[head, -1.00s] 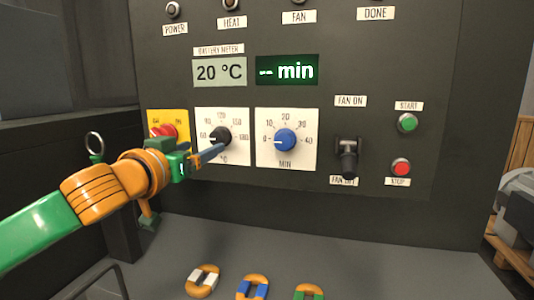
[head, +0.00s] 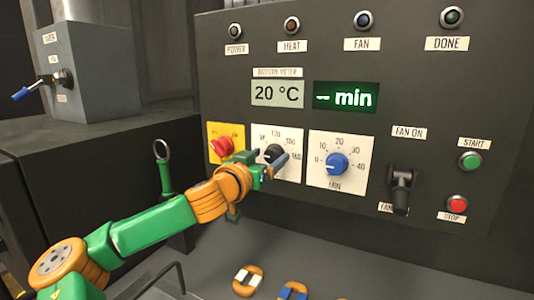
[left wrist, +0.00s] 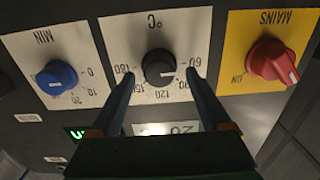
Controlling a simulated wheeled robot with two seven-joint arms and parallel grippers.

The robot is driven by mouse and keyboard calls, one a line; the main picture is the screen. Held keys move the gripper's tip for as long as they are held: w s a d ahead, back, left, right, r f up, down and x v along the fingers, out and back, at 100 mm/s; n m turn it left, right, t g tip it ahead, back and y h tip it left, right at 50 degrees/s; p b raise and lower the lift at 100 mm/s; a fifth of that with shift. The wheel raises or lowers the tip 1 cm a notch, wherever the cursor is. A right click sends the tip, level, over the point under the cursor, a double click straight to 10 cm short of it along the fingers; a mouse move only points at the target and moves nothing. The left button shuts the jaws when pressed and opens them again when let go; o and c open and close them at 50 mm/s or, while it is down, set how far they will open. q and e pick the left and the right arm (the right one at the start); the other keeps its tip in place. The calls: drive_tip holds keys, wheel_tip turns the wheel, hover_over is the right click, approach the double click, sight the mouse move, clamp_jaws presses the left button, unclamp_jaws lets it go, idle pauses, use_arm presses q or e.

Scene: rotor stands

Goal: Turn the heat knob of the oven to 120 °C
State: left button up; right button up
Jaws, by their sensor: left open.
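The black heat knob (head: 275,152) sits on a white dial plate marked in °C on the dark oven panel. It also shows in the left wrist view (left wrist: 158,67), upside down, with its pale pointer mark towards the 60 side of the scale. My left gripper (head: 271,158) is at the knob, partly covering it and the dial in the head view. In the left wrist view my left gripper (left wrist: 160,76) is open, one finger on each side of the knob, with gaps visible. The temperature display (head: 278,93) reads 20 °C. My right gripper is not in view.
The red mains knob (head: 220,147) on its yellow plate is left of the heat dial. The blue minute knob (head: 337,164) is to the right. A fan lever (head: 401,190), green start button (head: 470,161) and red stop button (head: 456,204) stand farther right.

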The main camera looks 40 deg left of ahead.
use_arm(q)
clamp_jaws()
drive_tip(key=shift+m, duration=0.4)
drive_tip(key=m, duration=0.3)
drive_tip(key=shift+w+d+m, duration=0.1)
drive_tip(key=shift+m, duration=0.3)
drive_tip(key=m, duration=0.4)
drive_tip(key=shift+m+p, duration=0.3)
drive_tip(key=shift+p, duration=0.1)
drive_tip(key=m+p, duration=0.1)
drive_tip(key=m, duration=0.4)
drive_tip(key=shift+d+f+m+p, duration=0.1)
drive_tip(key=shift+m+p, duration=0.05)
drive_tip(key=shift+m, duration=0.7)
drive_tip(key=shift+f+m+p, duration=0.1)
drive_tip(key=shift+m+p, duration=0.05)
drive_tip(key=shift+m, duration=1)
